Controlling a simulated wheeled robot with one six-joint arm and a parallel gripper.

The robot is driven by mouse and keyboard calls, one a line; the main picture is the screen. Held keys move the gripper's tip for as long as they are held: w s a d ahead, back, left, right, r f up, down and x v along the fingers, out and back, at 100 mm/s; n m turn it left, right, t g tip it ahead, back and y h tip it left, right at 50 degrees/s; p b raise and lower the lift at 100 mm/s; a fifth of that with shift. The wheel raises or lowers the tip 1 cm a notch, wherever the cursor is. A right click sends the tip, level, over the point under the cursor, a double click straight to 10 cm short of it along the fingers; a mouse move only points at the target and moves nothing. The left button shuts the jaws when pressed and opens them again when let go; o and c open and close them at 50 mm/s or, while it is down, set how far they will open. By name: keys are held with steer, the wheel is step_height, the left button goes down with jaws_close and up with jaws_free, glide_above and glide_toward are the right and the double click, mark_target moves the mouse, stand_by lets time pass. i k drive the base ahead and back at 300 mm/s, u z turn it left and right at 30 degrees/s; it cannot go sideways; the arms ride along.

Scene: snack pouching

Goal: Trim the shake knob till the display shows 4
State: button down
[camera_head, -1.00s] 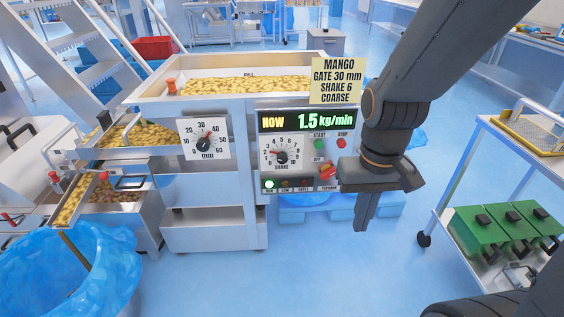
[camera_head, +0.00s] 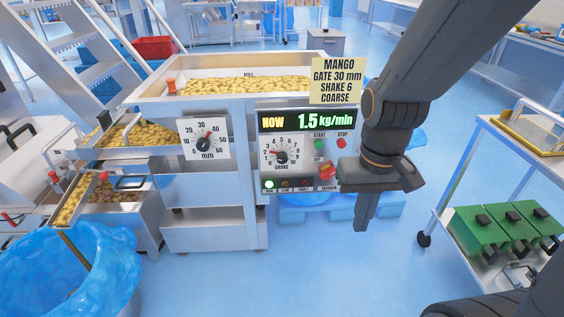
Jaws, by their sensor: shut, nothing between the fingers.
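The shake knob (camera_head: 282,157) is a black dial on a white scale plate on the feeder's control panel. Its pointer seems to aim up and left, toward the low numbers. The display (camera_head: 308,121) above it reads "NOW 1.5 kg/min". My gripper (camera_head: 364,212) points down in front of and to the right of the panel, apart from the knob. Its fingers are together and hold nothing. My gripper's body stands close to the panel's right edge.
A yellow card (camera_head: 338,80) reads "MANGO GATE 30 mm SHAKE 6 COARSE". Left of the display is the gate dial (camera_head: 204,140). A green button (camera_head: 319,144), a red button (camera_head: 342,143) and a red switch (camera_head: 327,170) sit beside the knob. A cart with green boxes (camera_head: 484,234) stands right.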

mark_target(282, 157)
steer(key=k, duration=1.15)
steer(key=u, duration=0.95)
steer(key=i, duration=0.95)
steer(key=z, duration=0.4)
